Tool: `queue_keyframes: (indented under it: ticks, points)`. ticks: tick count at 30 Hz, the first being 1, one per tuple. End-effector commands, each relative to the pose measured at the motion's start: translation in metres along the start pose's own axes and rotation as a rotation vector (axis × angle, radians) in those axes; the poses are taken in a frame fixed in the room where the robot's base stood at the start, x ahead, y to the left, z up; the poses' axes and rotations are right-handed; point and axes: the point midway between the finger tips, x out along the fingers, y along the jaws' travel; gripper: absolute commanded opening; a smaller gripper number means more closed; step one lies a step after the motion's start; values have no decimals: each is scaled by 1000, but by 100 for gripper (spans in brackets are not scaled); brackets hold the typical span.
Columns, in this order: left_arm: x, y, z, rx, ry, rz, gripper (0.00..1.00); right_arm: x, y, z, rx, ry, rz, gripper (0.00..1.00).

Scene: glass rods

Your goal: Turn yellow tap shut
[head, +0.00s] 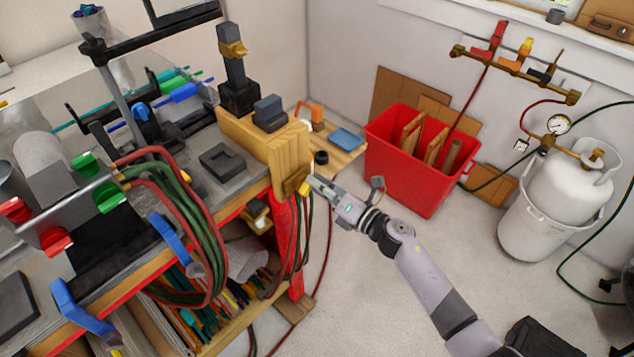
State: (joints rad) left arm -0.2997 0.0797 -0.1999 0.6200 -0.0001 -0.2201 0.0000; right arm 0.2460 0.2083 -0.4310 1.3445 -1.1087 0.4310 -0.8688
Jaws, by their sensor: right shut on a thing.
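A small yellow tap handle (303,187) shows at the front end of the workbench, beside the wooden block and above the hanging hoses. My right gripper (309,185) reaches in from the lower right and is shut on the yellow tap. The fingertips hide part of the handle, and its exact angle is too small to tell. My left gripper is not in view.
Red and green hoses (191,220) hang over the bench edge beside a red leg (283,225). A red bin (408,172) stands behind my right arm. A white gas cylinder (569,190) and a wall manifold (513,68) are at the right. The floor between is mostly clear.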

Motion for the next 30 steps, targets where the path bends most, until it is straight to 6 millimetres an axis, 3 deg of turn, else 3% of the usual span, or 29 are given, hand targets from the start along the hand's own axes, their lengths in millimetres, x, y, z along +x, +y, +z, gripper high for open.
queue_keyframes:
  ticks: [15,30]
  points:
    - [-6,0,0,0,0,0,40,-1,-10,-2,462,2,-3,0]
    - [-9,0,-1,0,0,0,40,-1,-14,-5,679,1,-3,0]
